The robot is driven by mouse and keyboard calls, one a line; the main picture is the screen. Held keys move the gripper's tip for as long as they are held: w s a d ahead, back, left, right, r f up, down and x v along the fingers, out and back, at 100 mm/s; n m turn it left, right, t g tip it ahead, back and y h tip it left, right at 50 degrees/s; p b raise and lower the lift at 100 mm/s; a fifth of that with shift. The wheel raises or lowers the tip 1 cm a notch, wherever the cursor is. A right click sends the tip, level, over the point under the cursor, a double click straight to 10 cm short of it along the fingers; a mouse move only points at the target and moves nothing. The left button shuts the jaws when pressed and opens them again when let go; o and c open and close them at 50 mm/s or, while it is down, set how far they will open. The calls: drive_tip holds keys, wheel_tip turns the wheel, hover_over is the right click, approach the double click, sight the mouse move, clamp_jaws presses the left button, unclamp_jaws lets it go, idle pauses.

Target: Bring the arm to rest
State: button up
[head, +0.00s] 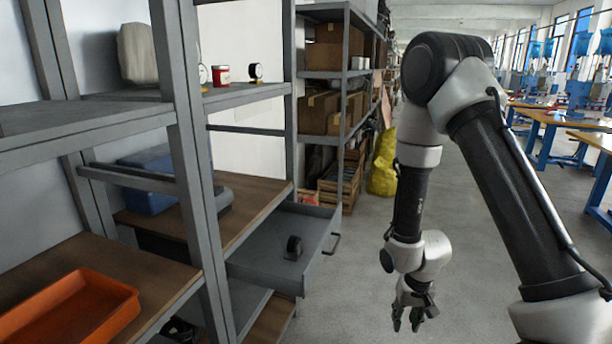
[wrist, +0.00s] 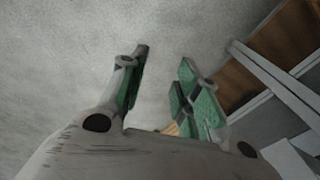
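My gripper (head: 407,320) hangs low over the grey floor in the head view, at the end of my bent arm, to the right of the open drawer. In the wrist view my gripper (wrist: 163,85) has its green-padded fingers apart with bare floor between them. It holds nothing and touches nothing that I can see.
The open grey drawer (head: 254,262) sticks out from the shelf rack and holds a small black object (head: 293,248). An orange tray (head: 72,312) lies on the lower left shelf. A yellow bag (head: 383,163) stands farther back. The aisle floor (head: 470,270) is clear.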

drive_tip(key=s+d+r+t, duration=0.1)
drive_tip(key=s+d+r, duration=0.2)
drive_tip(key=r, duration=1)
drive_tip(key=s+d+r+t, duration=0.1)
drive_tip(key=s+d+r, duration=0.2)
drive_tip(key=s+r, duration=0.5)
drive_tip(key=s+d+r+n+t, duration=0.1)
drive_tip(key=s+d+r, duration=0.3)
drive_tip(key=r, duration=1.3)
drive_tip(key=shift+s+r, duration=0.4)
drive_tip(key=shift+s, duration=0.65)
